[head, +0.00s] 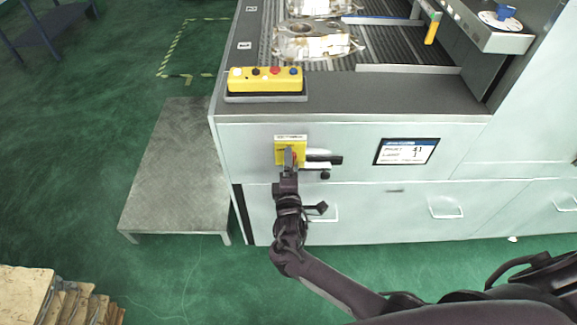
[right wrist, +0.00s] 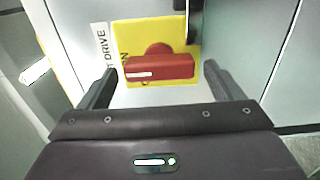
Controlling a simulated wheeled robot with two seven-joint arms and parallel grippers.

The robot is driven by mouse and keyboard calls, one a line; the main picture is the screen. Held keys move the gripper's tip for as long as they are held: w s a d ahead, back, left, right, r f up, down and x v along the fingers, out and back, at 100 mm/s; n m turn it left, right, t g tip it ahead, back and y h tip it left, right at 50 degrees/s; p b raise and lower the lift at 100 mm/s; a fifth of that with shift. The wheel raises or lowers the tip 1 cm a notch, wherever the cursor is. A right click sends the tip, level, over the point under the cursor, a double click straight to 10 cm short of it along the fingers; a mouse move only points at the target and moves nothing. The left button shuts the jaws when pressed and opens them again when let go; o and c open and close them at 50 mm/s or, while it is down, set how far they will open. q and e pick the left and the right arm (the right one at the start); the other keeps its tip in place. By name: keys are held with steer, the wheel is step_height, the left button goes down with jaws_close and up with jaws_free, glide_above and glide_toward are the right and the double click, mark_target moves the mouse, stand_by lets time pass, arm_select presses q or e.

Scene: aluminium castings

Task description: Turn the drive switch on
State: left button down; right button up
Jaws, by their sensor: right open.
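The drive switch is a red bar handle (right wrist: 160,69) on a yellow plate (right wrist: 130,38), with a label ending in DRIVE beside it in the right wrist view. The bar lies across that picture. In the head view the yellow plate (head: 281,151) sits on the light front panel, and my gripper largely hides the handle. My right gripper (head: 291,156) is at the switch, its jaws open. In the right wrist view its two fingers stand apart, one on either side of the red bar, with gaps showing. My left gripper is not in view.
A black part (head: 323,158) sticks out just right of the switch. A display (head: 406,151) is further right. A yellow button box (head: 265,80) stands on the ledge above, with castings (head: 312,42) on the conveyor behind. A metal step (head: 175,165) stands left.

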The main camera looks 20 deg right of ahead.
steer(key=v, duration=0.7)
steer(key=shift+s+b, duration=0.2)
steer(key=shift+b, duration=0.2)
steer(key=shift+f, duration=0.1)
steer(key=s+d+f+m+g+y+b, duration=0.15)
steer(key=s+f, duration=0.25)
steer(key=f, duration=0.5)
steer(key=s+d+f+m+g+p, duration=0.1)
steer(key=s+d+f+g, duration=0.2)
steer(key=f, duration=0.5)
steer(key=s+f+m+g+y+b, duration=0.1)
steer(key=s+f+m+g, duration=0.15)
steer(key=s+f, duration=0.45)
steer(key=s+d+f+m+g, duration=0.1)
steer(key=s+f+m+g, duration=0.1)
steer(key=s+f, duration=0.4)
steer(key=s+d+f+m+g+y, duration=0.1)
steer(key=s+f+m+g, duration=0.2)
steer(key=s, duration=0.9)
steer(key=s+d+f+m+g+y+b, duration=0.1)
steer(key=s+f+g, duration=0.3)
steer(key=s+f, duration=0.5)
steer(key=shift+s+d+f+m, duration=0.4)
steer(key=shift+s+m, duration=0.1)
steer(key=shift+m, duration=0.3)
steer(key=shift+w+y, duration=0.1)
steer(key=shift+y, duration=0.15)
